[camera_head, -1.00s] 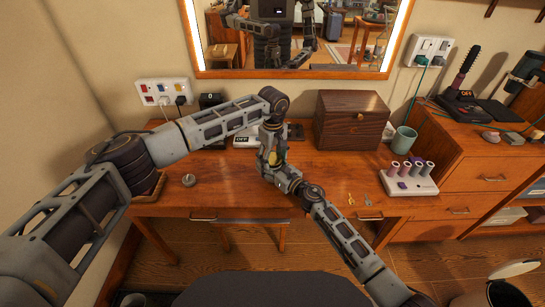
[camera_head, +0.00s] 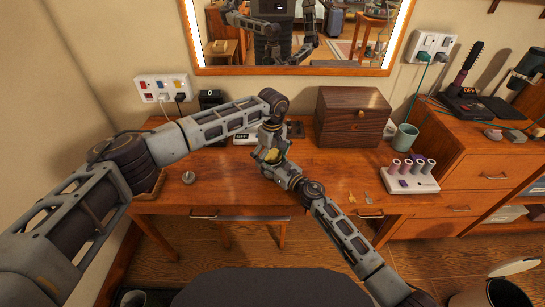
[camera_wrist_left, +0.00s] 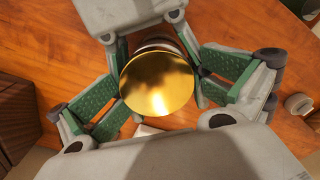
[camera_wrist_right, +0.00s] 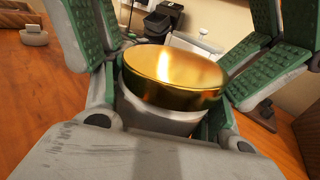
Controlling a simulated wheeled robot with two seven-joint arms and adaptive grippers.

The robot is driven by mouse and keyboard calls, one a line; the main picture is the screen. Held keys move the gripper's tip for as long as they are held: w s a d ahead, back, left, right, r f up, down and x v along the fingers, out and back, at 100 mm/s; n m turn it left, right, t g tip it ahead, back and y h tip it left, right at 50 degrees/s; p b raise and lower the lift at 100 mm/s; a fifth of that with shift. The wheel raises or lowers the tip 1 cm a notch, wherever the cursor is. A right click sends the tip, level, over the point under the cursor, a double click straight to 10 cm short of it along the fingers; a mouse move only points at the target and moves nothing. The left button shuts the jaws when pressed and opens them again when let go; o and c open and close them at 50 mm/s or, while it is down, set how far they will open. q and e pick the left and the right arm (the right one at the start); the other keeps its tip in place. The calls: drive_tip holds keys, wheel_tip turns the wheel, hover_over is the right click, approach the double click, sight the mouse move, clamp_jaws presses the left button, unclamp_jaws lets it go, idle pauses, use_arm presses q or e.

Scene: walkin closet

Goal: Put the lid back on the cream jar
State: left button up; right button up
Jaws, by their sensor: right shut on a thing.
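The gold lid (camera_wrist_right: 175,75) sits on top of the pale cream jar (camera_wrist_right: 160,117), between my two grippers. It covers the jar mouth and looks slightly tilted in the right wrist view, though I cannot tell whether it is fully seated. My right gripper (camera_wrist_right: 165,110) is shut on the jar's body and holds it up over the dresser. My left gripper (camera_head: 271,142) is over the lid with its fingers spread wide. In the left wrist view the round lid (camera_wrist_left: 157,83) shows from above, with the open green finger pads clear on both sides.
The wooden dresser top (camera_head: 230,183) is below. A dark wooden box (camera_head: 345,119) stands behind, right of the grippers. A curler tray (camera_head: 411,183) and a green cup (camera_head: 404,138) are further right. A small grey knob-like thing (camera_head: 188,178) lies at left. A mirror (camera_head: 330,35) is behind.

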use_arm(q)
drive_tip(key=shift+s+d+r, duration=0.1)
drive_tip(key=shift+r, duration=0.05)
use_arm(e)
drive_tip(key=shift+r, duration=0.2)
use_arm(q)
drive_tip(key=shift+r, duration=2)
use_arm(e)
drive_tip(key=shift+f, duration=0.1)
use_arm(q)
drive_tip(key=c, duration=1.7)
drive_tip(key=shift+f, duration=0.65)
drive_tip(key=shift+r, duration=2.05)
